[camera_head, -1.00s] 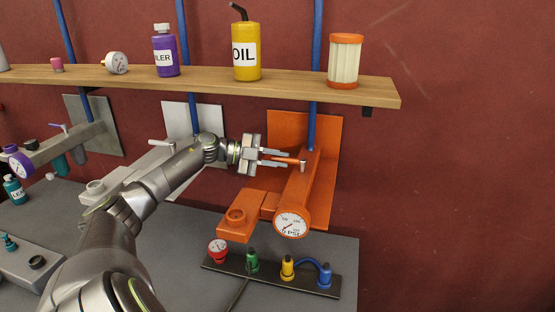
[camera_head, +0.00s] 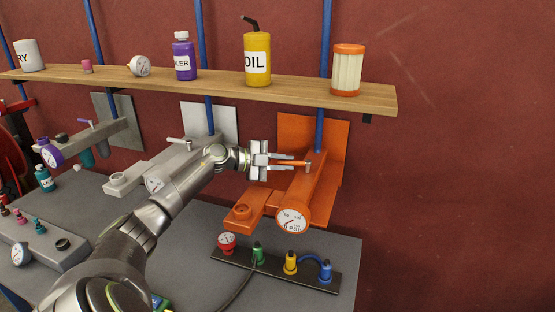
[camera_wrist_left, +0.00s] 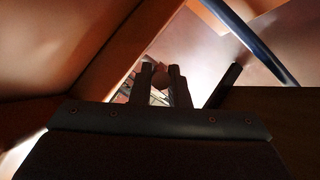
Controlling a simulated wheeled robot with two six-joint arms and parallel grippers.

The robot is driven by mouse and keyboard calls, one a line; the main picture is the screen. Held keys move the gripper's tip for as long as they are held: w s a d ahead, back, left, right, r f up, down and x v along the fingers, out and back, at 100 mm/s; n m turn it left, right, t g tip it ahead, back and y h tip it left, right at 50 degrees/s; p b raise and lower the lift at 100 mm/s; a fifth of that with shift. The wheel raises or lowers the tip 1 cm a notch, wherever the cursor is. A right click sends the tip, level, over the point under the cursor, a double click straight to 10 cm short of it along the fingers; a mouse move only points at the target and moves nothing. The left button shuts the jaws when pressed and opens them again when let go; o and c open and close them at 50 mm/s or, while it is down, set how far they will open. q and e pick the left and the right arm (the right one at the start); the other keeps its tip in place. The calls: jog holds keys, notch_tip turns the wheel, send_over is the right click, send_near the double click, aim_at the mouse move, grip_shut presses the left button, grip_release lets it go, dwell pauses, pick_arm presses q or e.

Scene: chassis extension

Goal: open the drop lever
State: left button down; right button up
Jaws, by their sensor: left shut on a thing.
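The orange unit (camera_head: 318,185) stands against the wall on an orange backplate, with a gauge on its front end. A thin orange lever (camera_head: 299,162) sticks out to the left from a small pale pivot on top of it. My left gripper (camera_head: 291,164) is at the lever from the left, its two fingers around it and shut on it. In the left wrist view my fingers (camera_wrist_left: 164,85) are dark, with a dim reddish thing between them. The lever's outer end is partly hidden by the fingers. My right gripper is not in view.
A wooden shelf (camera_head: 220,92) with bottles, an oil can and a filter runs above. A blue pipe (camera_head: 325,50) rises behind the orange unit. A black strip with coloured fittings (camera_head: 288,268) lies below. A grey unit (camera_head: 160,165) stands to the left.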

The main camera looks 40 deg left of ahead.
pick_arm(q)
jog(key=shift+f, duration=0.1)
jog(key=c, duration=1.4)
grip_release()
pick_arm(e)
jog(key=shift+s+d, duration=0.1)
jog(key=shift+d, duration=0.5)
pick_arm(q)
jog(key=shift+s+a+b, duration=0.4)
jog(key=shift+s, duration=0.05)
jog(key=shift+r+b+v, duration=0.15)
jog(key=shift+b+v, duration=0.5)
jog(key=shift+v, duration=3.4)
jog(key=shift+r+b+v, duration=0.15)
jog(key=shift+b+v, duration=0.5)
jog(key=shift+v, duration=3.45)
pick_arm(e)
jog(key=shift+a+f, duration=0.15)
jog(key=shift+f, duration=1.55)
pick_arm(q)
jog(key=shift+d, duration=0.15)
